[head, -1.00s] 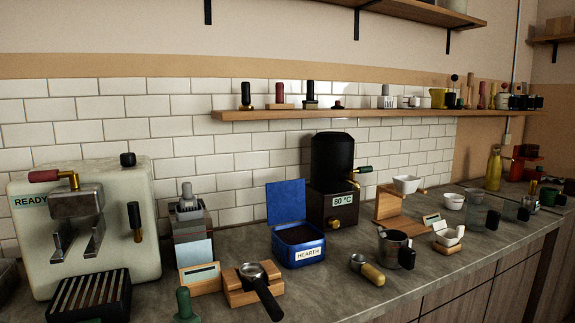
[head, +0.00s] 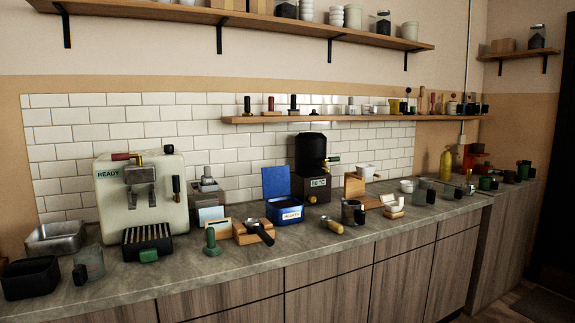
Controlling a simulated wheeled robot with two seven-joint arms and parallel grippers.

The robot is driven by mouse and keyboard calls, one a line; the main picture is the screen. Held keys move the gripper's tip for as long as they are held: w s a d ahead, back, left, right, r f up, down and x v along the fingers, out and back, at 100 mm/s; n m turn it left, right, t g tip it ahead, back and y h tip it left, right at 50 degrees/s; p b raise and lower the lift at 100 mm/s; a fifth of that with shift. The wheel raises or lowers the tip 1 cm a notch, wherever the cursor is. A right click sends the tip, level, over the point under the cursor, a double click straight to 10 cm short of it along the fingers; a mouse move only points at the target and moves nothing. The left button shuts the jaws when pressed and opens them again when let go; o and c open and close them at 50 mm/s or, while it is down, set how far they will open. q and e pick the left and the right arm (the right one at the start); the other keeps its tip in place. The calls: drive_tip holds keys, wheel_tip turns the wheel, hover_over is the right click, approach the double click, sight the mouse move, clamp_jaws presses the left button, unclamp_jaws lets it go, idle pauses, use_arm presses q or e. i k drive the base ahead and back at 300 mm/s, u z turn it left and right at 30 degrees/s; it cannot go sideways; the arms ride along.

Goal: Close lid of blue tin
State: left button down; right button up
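The blue tin (head: 285,212) stands on the counter near the middle of the head view, with a label on its front reading HEARTH. Its blue lid (head: 276,182) is open and stands upright at the tin's back edge. Dark contents show inside the tin. Neither of my grippers shows in the head view.
On the grey counter (head: 227,262), a portafilter on a wooden stand (head: 254,232) and a green-handled tamper (head: 211,242) are left of the tin. An espresso machine (head: 130,205) is further left.

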sight(276, 181)
drive_tip(key=z, duration=0.6)
drive_tip(key=i, duration=0.6)
drive_tip(key=z, duration=0.45)
